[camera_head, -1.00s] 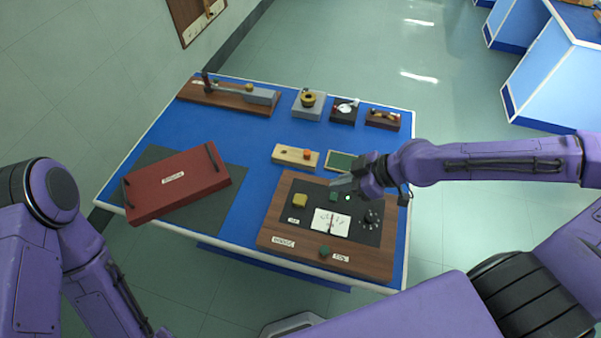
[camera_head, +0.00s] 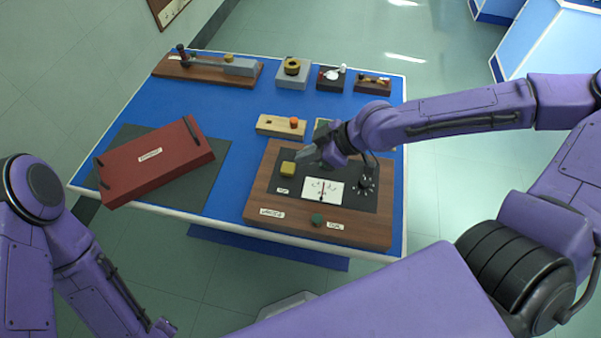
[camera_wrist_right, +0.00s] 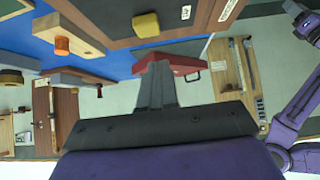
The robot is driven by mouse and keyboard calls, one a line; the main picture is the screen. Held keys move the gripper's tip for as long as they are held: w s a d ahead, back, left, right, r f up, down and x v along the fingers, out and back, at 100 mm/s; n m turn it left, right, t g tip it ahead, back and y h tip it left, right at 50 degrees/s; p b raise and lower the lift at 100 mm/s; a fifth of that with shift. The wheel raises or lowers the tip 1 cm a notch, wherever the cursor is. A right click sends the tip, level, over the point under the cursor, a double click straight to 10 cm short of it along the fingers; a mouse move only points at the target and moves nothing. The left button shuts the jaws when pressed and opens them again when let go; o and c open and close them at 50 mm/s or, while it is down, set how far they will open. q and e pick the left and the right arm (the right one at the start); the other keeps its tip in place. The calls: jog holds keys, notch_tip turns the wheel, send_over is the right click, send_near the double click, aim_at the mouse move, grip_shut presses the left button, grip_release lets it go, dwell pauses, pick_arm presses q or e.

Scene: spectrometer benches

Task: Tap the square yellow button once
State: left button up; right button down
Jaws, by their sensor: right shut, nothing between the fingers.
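The square yellow button (camera_head: 288,170) sits at the upper left of the dark panel on the wooden instrument board (camera_head: 255,205). It also shows in the right wrist view (camera_wrist_right: 146,24), just above and left of the fingertips. My right gripper (camera_head: 302,154) is shut and empty, a little to the right of the button and apparently above the panel. Its fingers in the right wrist view (camera_wrist_right: 158,68) lie together, apart from the button. The gripper and forearm hide part of the panel's top. My left gripper is not in view; only its arm shows at the left.
A wooden block with an orange knob (camera_head: 294,122) stands behind. A red case (camera_head: 155,160) lies at left. Blue tabletop (camera_head: 210,110) is clear between them.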

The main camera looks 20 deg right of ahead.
aim_at(288, 171)
jog(key=f, duration=0.1)
jog(key=w+a+f, duration=0.1)
jog(key=f, duration=0.1)
jog(key=f+b, duration=0.1)
jog(key=shift+w+a+f, duration=0.2)
jog(key=shift+w+f, duration=0.05)
jog(key=shift+f, duration=0.45)
jog(key=shift+s+d+f, duration=0.15)
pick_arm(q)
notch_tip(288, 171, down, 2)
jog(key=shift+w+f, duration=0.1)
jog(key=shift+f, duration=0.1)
